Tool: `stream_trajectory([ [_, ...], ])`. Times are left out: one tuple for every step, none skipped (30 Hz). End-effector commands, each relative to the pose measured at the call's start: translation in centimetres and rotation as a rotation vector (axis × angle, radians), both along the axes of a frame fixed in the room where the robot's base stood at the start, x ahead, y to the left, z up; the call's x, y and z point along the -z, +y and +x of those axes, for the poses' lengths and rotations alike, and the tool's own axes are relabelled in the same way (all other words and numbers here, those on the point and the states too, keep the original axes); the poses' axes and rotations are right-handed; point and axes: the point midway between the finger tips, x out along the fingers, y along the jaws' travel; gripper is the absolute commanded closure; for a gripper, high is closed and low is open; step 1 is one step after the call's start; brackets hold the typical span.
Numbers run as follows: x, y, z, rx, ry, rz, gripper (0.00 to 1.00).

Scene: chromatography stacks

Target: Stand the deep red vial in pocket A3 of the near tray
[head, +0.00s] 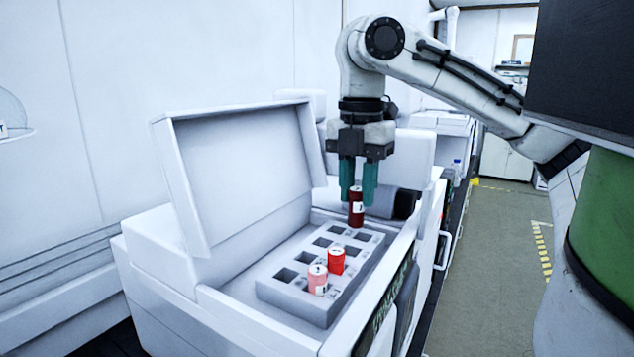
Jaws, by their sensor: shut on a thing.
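The deep red vial (356,210) with a white label is held upright between the teal fingers of my gripper (357,192), which is shut on it and points straight down. The vial is over the far end of the grey tray (332,311), which sits inside an open white instrument. Its lower end shows near the far row of pockets; I cannot tell whether it touches the tray. A brighter red vial (336,262) and a pale red vial (317,281) stand in pockets nearer the front. Several other pockets look empty. The pocket labels are too small to read.
The instrument's white lid (245,165) stands open to the left of the tray. A dark-ended grey cylinder (392,204) lies just behind the held vial. The instrument's white walls enclose the tray. Open floor (487,260) runs along the right.

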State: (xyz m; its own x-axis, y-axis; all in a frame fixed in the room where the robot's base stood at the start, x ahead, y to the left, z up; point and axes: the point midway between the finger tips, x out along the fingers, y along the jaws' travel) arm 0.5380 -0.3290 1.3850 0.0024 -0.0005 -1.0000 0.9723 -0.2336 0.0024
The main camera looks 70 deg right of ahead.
Motion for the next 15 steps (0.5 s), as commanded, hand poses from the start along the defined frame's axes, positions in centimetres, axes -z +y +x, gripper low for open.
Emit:
stream_trajectory([
  [0.0, 0.0, 0.0, 0.001, 0.000, 0.000, 1.00],
  [0.0, 0.0, 0.0, 0.001, 0.000, 0.000, 1.00],
  [0.1, 0.0, 0.0, 0.001, 0.000, 0.000, 1.00],
  [0.2, 0.0, 0.0, 0.001, 0.000, -0.001, 1.00],
  [0.3, 0.0, 0.0, 0.001, 0.000, -0.001, 1.00],
  [0.4, 0.0, 0.0, 0.001, 0.000, -0.001, 1.00],
  [0.5, 0.0, 0.0, 0.001, 0.000, -0.001, 1.00],
  [0.7, 0.0, 0.0, 0.002, 0.000, -0.001, 1.00],
  [0.9, 0.0, 0.0, 0.002, 0.000, -0.001, 1.00],
  [1.1, 0.0, 0.0, 0.002, 0.000, -0.001, 1.00],
  [1.3, 0.0, 0.0, 0.002, -0.001, -0.001, 1.00],
  [1.6, 0.0, 0.0, 0.002, -0.001, -0.001, 1.00],
  [1.8, 0.0, 0.0, 0.002, -0.001, -0.002, 1.00],
  [2.0, 0.0, 0.0, 0.002, -0.001, -0.002, 1.00],
  [2.3, 0.0, 0.0, 0.002, -0.001, -0.002, 1.00],
])
